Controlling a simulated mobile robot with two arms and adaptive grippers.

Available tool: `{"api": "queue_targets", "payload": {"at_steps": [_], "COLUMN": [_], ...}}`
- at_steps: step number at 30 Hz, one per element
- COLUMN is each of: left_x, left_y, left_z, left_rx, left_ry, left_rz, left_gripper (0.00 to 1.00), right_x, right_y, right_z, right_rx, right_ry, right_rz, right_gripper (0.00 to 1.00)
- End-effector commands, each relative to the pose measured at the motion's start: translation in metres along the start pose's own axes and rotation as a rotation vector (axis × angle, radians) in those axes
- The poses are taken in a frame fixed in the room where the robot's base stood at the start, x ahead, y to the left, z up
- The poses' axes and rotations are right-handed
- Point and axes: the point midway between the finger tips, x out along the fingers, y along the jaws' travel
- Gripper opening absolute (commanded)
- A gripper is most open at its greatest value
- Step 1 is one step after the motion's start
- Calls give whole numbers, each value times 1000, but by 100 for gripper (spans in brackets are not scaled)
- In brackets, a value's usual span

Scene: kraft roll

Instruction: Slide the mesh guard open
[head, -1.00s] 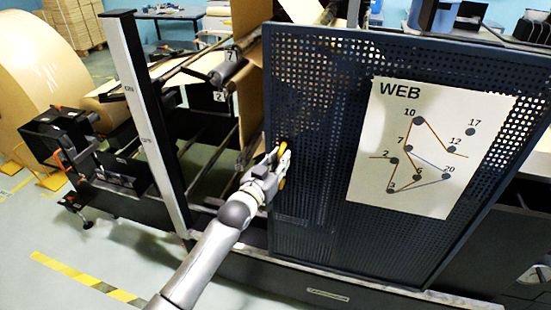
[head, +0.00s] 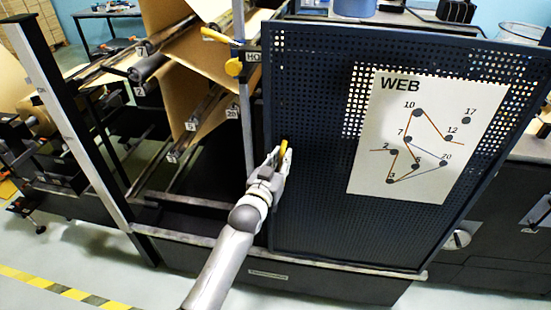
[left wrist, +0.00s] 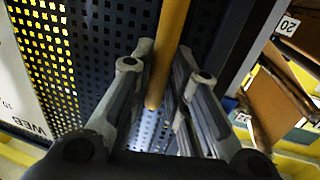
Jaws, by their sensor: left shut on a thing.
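The mesh guard (head: 310,215) is a dark perforated panel with a white WEB diagram sheet (head: 425,135) on it. Its yellow handle (head: 285,147) is near its left edge. My left gripper (head: 281,155) is at the handle, with its fingers around it. In the left wrist view the yellow handle (left wrist: 171,45) runs between the two fingers, with the mesh behind. A wide opening lies left of the guard, showing rollers (head: 150,67) and brown paper (head: 205,95). My right gripper is not in view.
A light upright post (head: 75,120) stands at the opening's left side. A bottom rail (head: 265,262) runs beneath the guard. Striped floor tape (head: 50,288) lies at lower left.

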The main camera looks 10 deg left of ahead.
Motion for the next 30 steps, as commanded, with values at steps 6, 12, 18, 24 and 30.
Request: {"api": "queue_targets", "payload": {"at_steps": [6, 12, 18, 24, 30], "left_x": [1, 1, 1, 1, 1], "left_y": [5, 5, 5, 4, 4], "left_z": [-2, -3, -3, -2, -1], "left_rx": [8, 8, 8, 4, 3], "left_ry": [6, 7, 8, 6, 4], "left_rz": [1, 0, 0, -1, -1], "left_gripper": [0, 0, 21, 35, 35], "right_x": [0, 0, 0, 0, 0], "right_y": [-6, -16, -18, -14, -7], "right_z": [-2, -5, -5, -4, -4], "right_rx": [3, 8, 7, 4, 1], "right_ry": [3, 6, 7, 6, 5], "right_rz": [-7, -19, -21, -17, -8], "right_gripper": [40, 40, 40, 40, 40]}}
